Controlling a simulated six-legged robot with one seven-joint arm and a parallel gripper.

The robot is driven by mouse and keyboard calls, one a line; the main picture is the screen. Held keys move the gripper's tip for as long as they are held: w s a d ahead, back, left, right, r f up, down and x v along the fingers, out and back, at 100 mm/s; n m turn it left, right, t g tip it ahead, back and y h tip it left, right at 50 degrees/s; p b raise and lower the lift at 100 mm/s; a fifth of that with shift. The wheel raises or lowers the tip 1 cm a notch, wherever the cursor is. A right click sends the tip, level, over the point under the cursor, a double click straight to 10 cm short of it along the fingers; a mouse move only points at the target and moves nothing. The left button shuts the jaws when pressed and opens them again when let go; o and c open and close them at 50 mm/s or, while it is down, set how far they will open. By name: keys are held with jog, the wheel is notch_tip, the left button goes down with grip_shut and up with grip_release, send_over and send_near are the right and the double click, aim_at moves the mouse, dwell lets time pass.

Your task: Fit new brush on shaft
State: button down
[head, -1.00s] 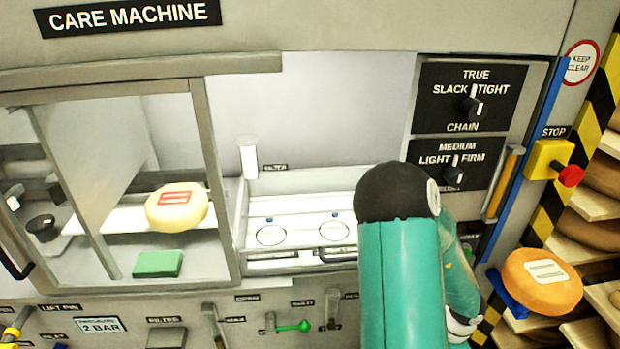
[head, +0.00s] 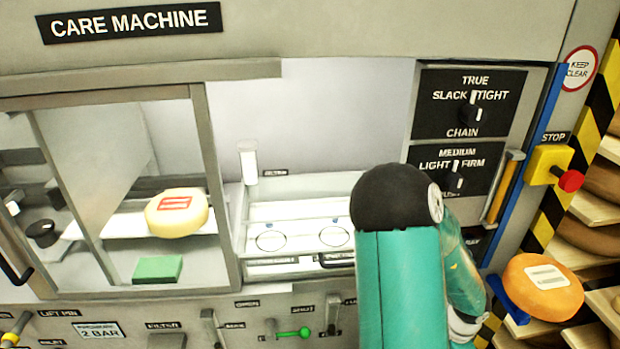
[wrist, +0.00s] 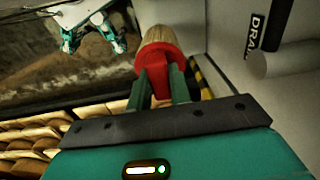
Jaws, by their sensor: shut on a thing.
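My gripper (wrist: 158,76) shows in the wrist view with its two green fingers closed around the red body of a brush (wrist: 155,66). The brush's pale tan bristle end points away from the gripper, toward the top of the picture. In the head view my teal arm covers the lower right of the machine front, and the gripper and brush cannot be seen there. I cannot make out the shaft in either view.
The machine's left window shows a yellow cheese wheel (head: 177,212) on a white shelf and a green block (head: 158,269). An orange wheel (head: 543,287) sits at right below the stop button (head: 570,180).

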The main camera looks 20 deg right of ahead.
jog(key=shift+r, duration=0.3)
jog(key=shift+r, duration=1.45)
